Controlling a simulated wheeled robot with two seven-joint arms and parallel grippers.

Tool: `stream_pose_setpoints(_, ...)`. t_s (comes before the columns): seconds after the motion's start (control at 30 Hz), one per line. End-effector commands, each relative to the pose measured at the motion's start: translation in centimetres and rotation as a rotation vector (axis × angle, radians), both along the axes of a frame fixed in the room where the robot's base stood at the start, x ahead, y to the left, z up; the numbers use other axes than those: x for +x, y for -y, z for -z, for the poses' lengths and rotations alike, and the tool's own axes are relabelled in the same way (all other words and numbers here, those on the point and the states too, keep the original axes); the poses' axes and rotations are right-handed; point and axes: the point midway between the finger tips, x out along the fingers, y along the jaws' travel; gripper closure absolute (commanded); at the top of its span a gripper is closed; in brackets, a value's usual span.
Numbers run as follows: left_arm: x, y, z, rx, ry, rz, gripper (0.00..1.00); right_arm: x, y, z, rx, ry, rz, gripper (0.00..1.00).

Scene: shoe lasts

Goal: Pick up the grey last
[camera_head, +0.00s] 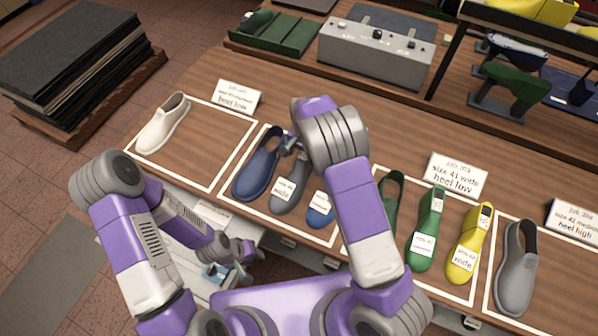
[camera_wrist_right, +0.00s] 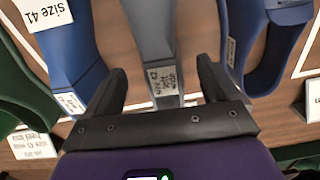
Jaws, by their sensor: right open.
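A grey last (camera_head: 286,192) with a white label stands in the middle white-outlined bay, between a dark blue shoe (camera_head: 257,165) and a blue last (camera_head: 320,212). My right gripper (camera_head: 290,145) is over its far end. In the right wrist view, the grey last (camera_wrist_right: 143,35) runs down between the open fingers of my right gripper (camera_wrist_right: 160,72), and its end with a small printed tag lies between them. I cannot tell whether the fingers touch it. My left gripper (camera_head: 236,250) is low, in front of the table, and its fingers are not clear.
The blue last (camera_wrist_right: 75,60) and dark blue shoe (camera_wrist_right: 262,45) flank the grey last closely. Another bay holds a green shoe (camera_head: 392,190), green last (camera_head: 427,230) and yellow last (camera_head: 470,245). A grey shoe (camera_head: 516,275) stands far right, a cream shoe (camera_head: 163,125) left.

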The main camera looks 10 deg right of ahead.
Motion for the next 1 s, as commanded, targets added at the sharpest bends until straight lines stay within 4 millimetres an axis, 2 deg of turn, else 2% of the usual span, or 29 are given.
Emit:
stream_pose_setpoints(0.1, 0.0, 0.0, -0.2, 0.0, 0.001, 0.0, 0.65, 0.0, 0.1, 2.1, -0.002, -0.004, 0.001, 0.12)
stream_pose_setpoints(0.2, 0.0, 0.0, -0.2, 0.0, 0.001, 0.0, 0.65, 0.0, 0.1, 3.2, 0.0, -0.003, 0.0, 0.12)
stream_pose_setpoints(0.5, 0.0, 0.0, -0.2, 0.0, 0.001, 0.0, 0.65, 0.1, 0.1, 3.7, 0.001, 0.001, 0.0, 0.12)
stream_pose_setpoints(1.0, 0.0, 0.0, -0.2, 0.0, 0.001, 0.0, 0.65, 0.1, 0.1, 3.7, 0.0, 0.0, 0.0, 0.89)
